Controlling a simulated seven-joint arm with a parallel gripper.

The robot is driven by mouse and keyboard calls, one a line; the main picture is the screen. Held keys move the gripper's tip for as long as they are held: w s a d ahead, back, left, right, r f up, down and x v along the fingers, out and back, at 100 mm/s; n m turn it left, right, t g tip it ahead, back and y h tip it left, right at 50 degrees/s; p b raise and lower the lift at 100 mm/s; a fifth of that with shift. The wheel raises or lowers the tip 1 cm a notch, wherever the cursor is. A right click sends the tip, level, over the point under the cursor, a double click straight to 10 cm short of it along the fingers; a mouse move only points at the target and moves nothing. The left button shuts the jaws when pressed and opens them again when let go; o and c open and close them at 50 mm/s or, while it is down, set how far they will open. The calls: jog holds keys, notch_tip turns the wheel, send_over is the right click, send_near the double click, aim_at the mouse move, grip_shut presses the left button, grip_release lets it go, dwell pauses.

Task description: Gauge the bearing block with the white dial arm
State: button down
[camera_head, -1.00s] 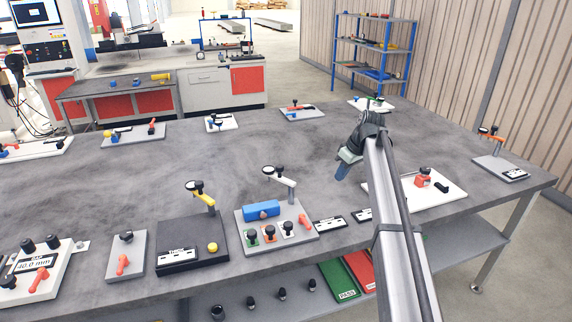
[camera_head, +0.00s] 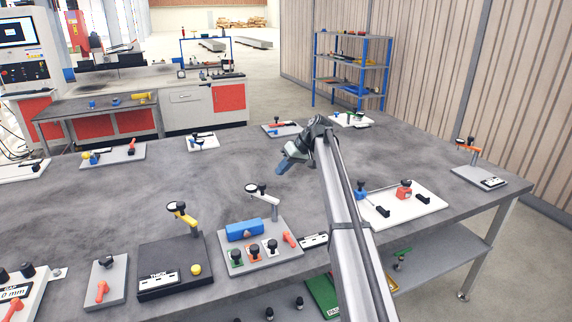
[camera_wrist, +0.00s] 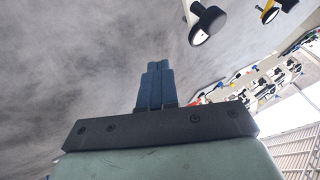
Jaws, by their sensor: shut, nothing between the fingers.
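The blue bearing block (camera_head: 244,231) sits on a grey plate (camera_head: 290,258) near the front of the table. In the wrist view, the white dial arm (camera_wrist: 207,22) shows at the top, right of my fingers. My gripper (camera_head: 281,169) is shut and empty, above the table and beyond the white dial arm, apart from it. My shut fingers (camera_wrist: 155,85) are over bare tabletop in the wrist view.
A black plate with a yellow dial arm (camera_head: 183,214) stands left of the grey plate. Three dark knobs and an orange lever (camera_head: 289,239) are at its front. A white board (camera_head: 415,205) with small fixtures lies right of my arm. The middle tabletop is clear.

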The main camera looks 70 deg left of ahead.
aim_at(261, 194)
jog(key=s+a+f, duration=0.1)
jog(key=s+f, duration=0.3)
jog(key=s, duration=0.2)
jog(key=shift+s, duration=0.3)
